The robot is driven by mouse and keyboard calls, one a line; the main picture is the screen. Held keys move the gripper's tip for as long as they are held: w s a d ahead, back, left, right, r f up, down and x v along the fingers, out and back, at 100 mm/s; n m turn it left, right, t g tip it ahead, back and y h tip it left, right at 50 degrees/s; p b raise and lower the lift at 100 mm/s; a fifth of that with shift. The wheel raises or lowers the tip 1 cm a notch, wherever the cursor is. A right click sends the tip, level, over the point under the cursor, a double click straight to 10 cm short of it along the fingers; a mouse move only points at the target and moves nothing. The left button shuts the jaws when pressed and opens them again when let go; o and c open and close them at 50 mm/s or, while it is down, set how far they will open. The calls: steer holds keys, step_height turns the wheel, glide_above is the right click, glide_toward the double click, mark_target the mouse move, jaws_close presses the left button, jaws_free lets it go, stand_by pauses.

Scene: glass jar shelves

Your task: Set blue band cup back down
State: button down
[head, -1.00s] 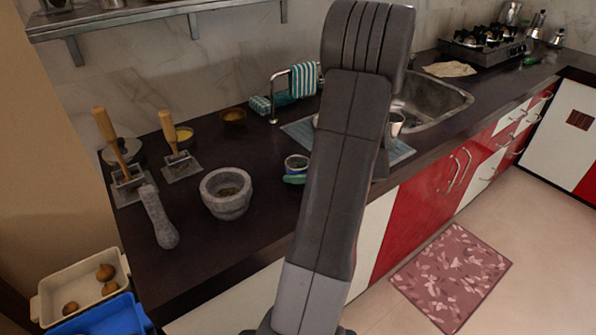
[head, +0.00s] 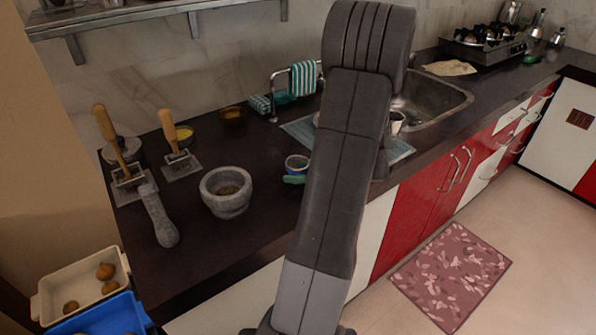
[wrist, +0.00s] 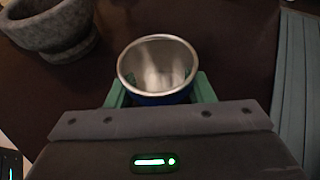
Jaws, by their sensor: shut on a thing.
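The blue band cup (head: 297,164) is a small metal cup with a pale rim and a blue band, near the front of the dark counter left of my arm. In the wrist view, the cup (wrist: 158,65) is upright, its open top facing the camera and its inside looking empty. My gripper (wrist: 157,92) has green fingers on both sides of the cup and is shut on it. In the head view, a green finger (head: 294,179) shows beside the cup; my arm hides the rest of the gripper. I cannot tell whether the cup's base touches the counter.
A stone mortar (head: 226,208) stands left of the cup, with a stone pestle (head: 158,216) farther left. A blue mat (head: 401,151) lies to the right, by the sink (head: 432,101). Dark counter (head: 262,228) is bare in front of the mortar and cup.

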steer(key=shift+f, duration=0.45)
stand_by(0.4)
steer(key=c, duration=0.6)
jaws_free()
steer(key=shift+p+v, duration=1.45)
steer(key=shift+v, duration=2.6)
